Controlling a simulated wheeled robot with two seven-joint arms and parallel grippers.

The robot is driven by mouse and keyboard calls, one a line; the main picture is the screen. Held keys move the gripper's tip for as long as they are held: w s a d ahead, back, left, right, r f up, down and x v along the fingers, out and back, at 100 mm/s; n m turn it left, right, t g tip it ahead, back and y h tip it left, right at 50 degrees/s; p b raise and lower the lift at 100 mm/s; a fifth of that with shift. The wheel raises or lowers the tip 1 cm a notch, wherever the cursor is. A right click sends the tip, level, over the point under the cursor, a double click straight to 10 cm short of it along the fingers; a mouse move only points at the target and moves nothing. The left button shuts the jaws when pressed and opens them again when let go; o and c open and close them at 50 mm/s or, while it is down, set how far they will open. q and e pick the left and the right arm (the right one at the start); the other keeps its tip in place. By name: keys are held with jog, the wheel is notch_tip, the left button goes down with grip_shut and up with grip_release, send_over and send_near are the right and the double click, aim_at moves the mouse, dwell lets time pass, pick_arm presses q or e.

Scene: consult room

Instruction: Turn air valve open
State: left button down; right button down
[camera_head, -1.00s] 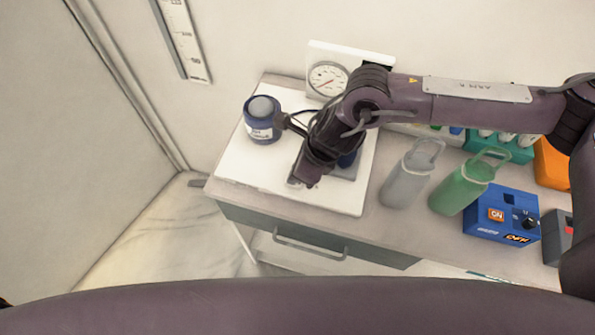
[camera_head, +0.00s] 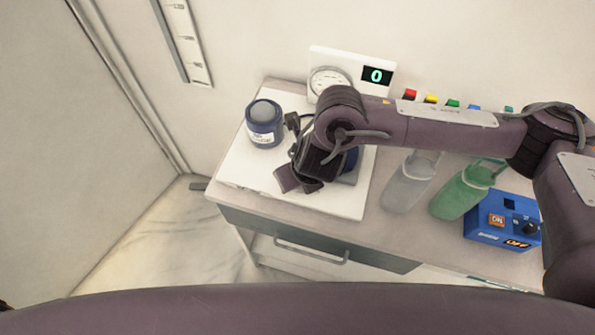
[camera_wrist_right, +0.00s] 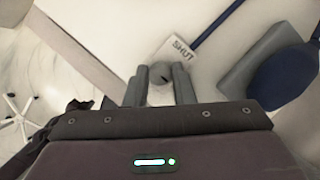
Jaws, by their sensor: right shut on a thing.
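My right gripper (camera_wrist_right: 160,82) is shut on the air valve (camera_wrist_right: 160,70), a small grey round knob seen between its two fingers in the right wrist view. A white label reading SHUT (camera_wrist_right: 178,49) lies beside the knob, and a blue line (camera_wrist_right: 215,28) runs past it. In the head view my right gripper (camera_head: 298,184) points down at the front of the white board (camera_head: 335,203) and hides the valve. A white gauge unit (camera_head: 350,62) stands behind, its display (camera_head: 376,76) reading 0; its dial is partly covered. My left gripper is not in view.
A blue jar (camera_head: 264,128) stands on the board left of my right arm. To the right are a grey bottle (camera_head: 405,187), a green bottle (camera_head: 459,194) and a blue control box (camera_head: 500,225). The drawer front (camera_head: 300,240) lies below the counter edge.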

dwell(0.6)
jog(key=c, duration=1.2)
grip_release()
jog(key=shift+c, duration=0.2)
jog(key=v, duration=0.7)
jog(key=shift+s+r, duration=0.15)
jog(key=shift+r, duration=0.2)
